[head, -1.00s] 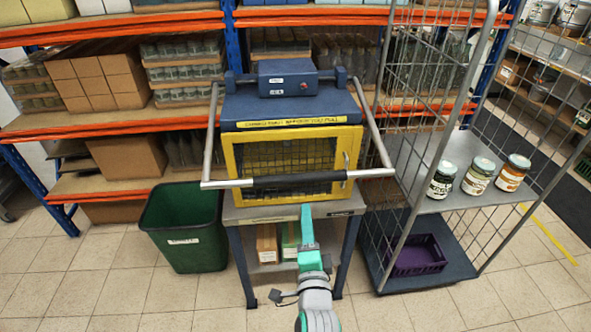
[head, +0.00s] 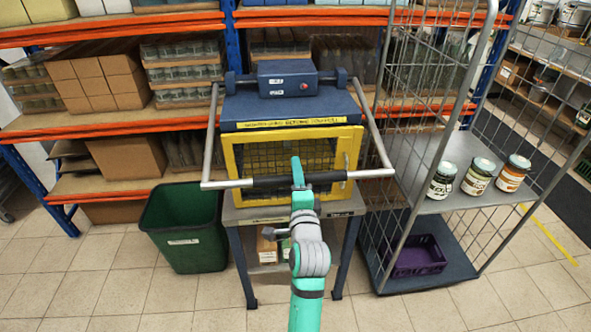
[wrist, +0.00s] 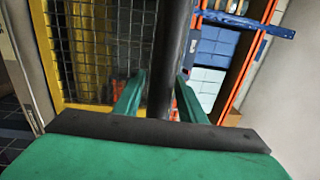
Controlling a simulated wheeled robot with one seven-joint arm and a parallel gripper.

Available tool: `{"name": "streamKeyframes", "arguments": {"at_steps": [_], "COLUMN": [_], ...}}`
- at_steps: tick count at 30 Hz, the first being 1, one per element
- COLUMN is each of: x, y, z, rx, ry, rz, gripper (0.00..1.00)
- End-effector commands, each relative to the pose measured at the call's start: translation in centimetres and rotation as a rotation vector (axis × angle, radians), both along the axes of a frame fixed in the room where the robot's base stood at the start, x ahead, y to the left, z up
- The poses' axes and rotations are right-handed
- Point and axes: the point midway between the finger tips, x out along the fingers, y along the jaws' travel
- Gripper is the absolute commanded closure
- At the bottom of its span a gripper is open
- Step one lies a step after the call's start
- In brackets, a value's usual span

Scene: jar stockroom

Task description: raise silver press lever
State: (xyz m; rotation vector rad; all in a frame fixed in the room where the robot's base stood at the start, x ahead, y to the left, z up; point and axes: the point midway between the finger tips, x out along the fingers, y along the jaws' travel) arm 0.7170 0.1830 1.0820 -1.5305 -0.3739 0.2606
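The silver press lever (head: 214,130) is a U-shaped bar with a black grip (head: 270,181). It reaches down both sides of the blue-topped press (head: 290,109), and its grip crosses low in front of the yellow mesh guard (head: 230,160). My gripper (head: 297,170) is at the middle of the grip and covers part of it in the head view. In the wrist view, the green fingers of my gripper (wrist: 160,90) stand apart, one on each side of the black grip (wrist: 172,50). A gap shows at the left finger; contact at the right finger is unclear.
A green bin (head: 186,222) stands left of the press stand (head: 245,213). A wire cage trolley (head: 403,200) with three jars and a purple crate (head: 420,256) stands close on the right. Loaded shelves are behind. The tiled floor in front is clear.

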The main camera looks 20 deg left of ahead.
Motion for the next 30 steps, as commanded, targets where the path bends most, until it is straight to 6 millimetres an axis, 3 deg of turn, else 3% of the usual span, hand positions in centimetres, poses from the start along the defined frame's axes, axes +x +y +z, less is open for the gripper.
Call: {"name": "streamKeyframes", "arguments": {"at_steps": [6, 14, 15, 19, 20, 30], "x": [1.4, 1.5, 1.5, 1.5, 1.5, 1.2], "y": [0.6, 0.6, 0.6, 0.6, 0.6, 1.1], "z": [0.2, 0.2, 0.2, 0.1, 0.2, 0.8], "rx": [0.000, 0.000, 0.000, 0.000, 0.000, -0.007], "ry": [-0.001, -0.001, -0.001, -0.001, -0.001, 0.009], "rz": [-0.001, -0.001, -0.001, -0.001, -0.001, 0.007], "gripper": [0.63, 0.63, 0.65, 0.97, 1.00, 1.00]}}
